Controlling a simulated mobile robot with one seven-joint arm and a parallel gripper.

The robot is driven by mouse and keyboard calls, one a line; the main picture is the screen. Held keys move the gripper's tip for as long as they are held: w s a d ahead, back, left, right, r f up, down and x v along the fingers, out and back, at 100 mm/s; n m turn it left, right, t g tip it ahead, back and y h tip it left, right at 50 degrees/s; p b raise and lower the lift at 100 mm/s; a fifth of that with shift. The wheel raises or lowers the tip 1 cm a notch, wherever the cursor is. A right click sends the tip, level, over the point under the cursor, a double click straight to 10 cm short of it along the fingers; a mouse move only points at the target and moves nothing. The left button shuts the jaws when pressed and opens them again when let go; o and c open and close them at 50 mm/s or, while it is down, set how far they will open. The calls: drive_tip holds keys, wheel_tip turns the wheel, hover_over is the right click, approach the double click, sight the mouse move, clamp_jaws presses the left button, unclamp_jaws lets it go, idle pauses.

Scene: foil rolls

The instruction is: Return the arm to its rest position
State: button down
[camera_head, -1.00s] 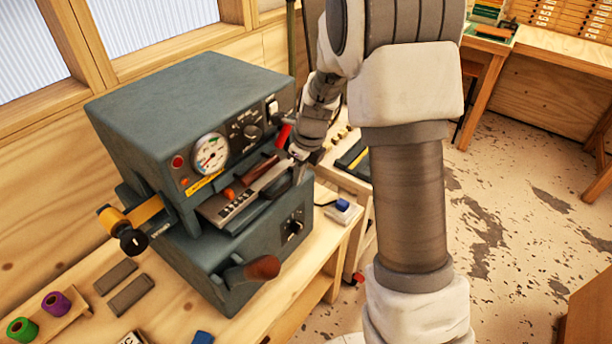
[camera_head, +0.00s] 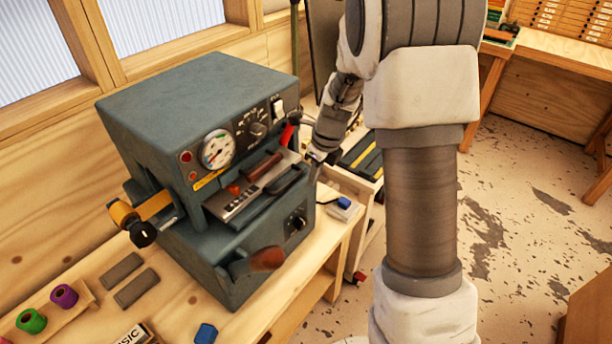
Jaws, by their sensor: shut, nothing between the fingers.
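My arm rises in the right half of the head view and bends back toward the grey-green press machine (camera_head: 200,110). My gripper (camera_head: 315,160) is small and partly hidden in this view. It is shut and empty, near the right front edge of the machine, beside the red-tipped lever (camera_head: 287,134). I cannot tell its exact gap from the machine. A green foil roll (camera_head: 31,321) and a purple foil roll (camera_head: 64,296) sit on a wooden holder (camera_head: 80,309) at the lower left.
A cart with dark trays (camera_head: 365,155) stands behind my arm. Open floor (camera_head: 510,210) lies to the right.

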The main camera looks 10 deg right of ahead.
drive_tip(key=v, duration=1)
drive_tip(key=s+a+r+n+t, duration=0.25)
drive_tip(key=s+r+n, duration=0.55)
drive_tip(key=s+n, duration=0.4)
drive_tip(key=s+a+r+n+t+h, duration=0.1)
drive_tip(key=s+a+n, duration=0.1)
drive_tip(key=s+n, duration=1)
drive_tip(key=shift+s+r+n+h+b, duration=0.2)
drive_tip(key=shift+n+h+b, duration=0.1)
drive_tip(key=shift+n, duration=1.8)
